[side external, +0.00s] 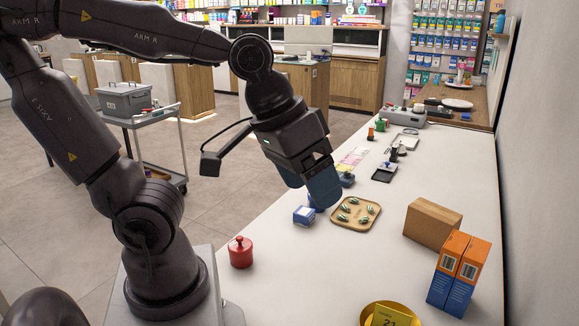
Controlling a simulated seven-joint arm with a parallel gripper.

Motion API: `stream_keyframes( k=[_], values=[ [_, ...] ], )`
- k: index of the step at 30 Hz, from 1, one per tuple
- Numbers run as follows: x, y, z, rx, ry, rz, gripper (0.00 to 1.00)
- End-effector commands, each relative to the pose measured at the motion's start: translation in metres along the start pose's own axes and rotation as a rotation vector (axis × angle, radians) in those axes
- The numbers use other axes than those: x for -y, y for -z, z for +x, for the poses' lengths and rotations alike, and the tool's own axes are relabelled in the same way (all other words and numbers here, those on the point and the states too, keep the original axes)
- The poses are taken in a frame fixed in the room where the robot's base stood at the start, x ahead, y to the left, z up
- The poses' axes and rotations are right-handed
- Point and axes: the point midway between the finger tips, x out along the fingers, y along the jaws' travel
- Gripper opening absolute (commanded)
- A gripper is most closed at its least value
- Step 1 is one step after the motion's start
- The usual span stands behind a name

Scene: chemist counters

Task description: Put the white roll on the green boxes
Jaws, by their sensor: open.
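My gripper (308,188) is open above the near left part of the white counter, with its blue fingers pointing down. No held object shows between the fingers, though they partly hide the space there. I cannot make out a white roll. I cannot make out green boxes for certain either. Small green-and-white striped pieces (361,210) lie on a tan tray (340,222) just right of the gripper. A small green item (380,125) stands farther back on the counter, too small to identify.
A blue-and-white box (304,215) sits close below the gripper. A red lidded pot (240,252) stands at the near left. A brown carton (432,224) and orange-and-blue boxes (458,272) stand at the right. A yellow dish (370,308) is in front. The front middle counter (320,275) is clear.

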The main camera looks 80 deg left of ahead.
Motion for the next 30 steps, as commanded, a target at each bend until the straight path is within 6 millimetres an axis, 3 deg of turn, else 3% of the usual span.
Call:
stream_keyframes(
  k=[3,7,30],
  values=[
    [0.026,0.001,-0.016,-0.071,0.046,0.138,0.75],
    [0.037,0.0,-0.022,-0.098,0.077,0.225,0.75],
    [0.039,-0.001,-0.023,-0.1,0.082,0.247,0.75]
  ],
)
